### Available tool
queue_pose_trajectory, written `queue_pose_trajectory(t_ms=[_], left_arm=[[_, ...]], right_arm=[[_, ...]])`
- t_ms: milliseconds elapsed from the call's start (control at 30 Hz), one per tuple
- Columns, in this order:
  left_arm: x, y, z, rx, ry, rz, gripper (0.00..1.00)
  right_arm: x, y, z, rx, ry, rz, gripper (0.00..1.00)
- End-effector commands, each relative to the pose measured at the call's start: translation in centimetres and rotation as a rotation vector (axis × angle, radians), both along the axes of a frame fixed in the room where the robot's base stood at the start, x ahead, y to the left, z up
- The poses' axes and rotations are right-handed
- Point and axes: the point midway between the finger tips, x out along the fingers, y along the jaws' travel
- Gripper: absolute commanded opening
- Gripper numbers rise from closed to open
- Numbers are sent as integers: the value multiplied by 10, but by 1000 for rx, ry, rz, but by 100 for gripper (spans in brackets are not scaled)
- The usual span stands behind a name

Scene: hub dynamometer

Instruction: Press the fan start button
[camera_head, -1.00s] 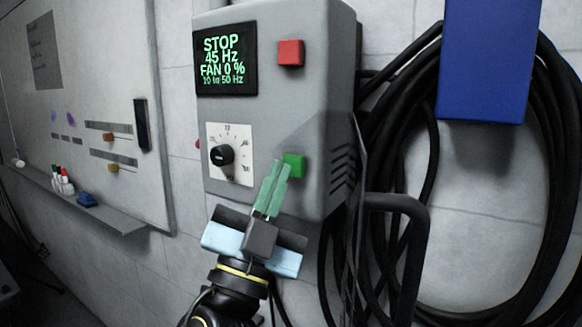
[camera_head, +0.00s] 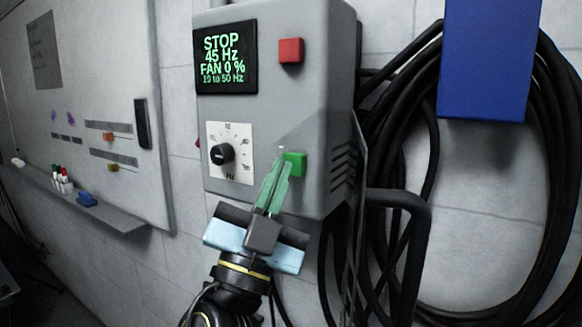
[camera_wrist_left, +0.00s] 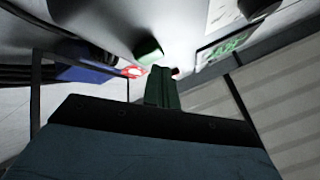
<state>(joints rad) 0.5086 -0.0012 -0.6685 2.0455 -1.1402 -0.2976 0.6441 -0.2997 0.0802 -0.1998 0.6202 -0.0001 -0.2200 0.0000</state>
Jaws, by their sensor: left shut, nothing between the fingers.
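The grey control box (camera_head: 287,110) hangs on the wall, with a green button (camera_head: 295,164) low on its front and a red button (camera_head: 291,51) above. Its display (camera_head: 225,58) reads STOP, 45 Hz, FAN 0 %. My left gripper (camera_head: 278,165) is shut and empty, its green fingers pointing up just left of the green button. In the left wrist view the fingers (camera_wrist_left: 162,88) are together, and the green button (camera_wrist_left: 148,51) is a little left of their tips. Whether they touch the box is unclear. My right gripper is not in view.
A dial knob (camera_head: 222,154) sits left of the green button. A clear panel (camera_head: 360,200) and a dark bent bar (camera_head: 410,205) stand at the box's right side. Black cables (camera_head: 430,170) hang below a blue box (camera_head: 490,60). A whiteboard (camera_head: 90,60) is at left.

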Motion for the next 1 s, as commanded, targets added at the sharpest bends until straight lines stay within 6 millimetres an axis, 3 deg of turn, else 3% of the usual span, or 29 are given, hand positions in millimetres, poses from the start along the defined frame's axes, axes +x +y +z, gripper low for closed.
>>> queue_pose_trajectory(t_ms=[1000], left_arm=[[9,-6,0,-1,0,-1,0]], right_arm=[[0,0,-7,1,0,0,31]])
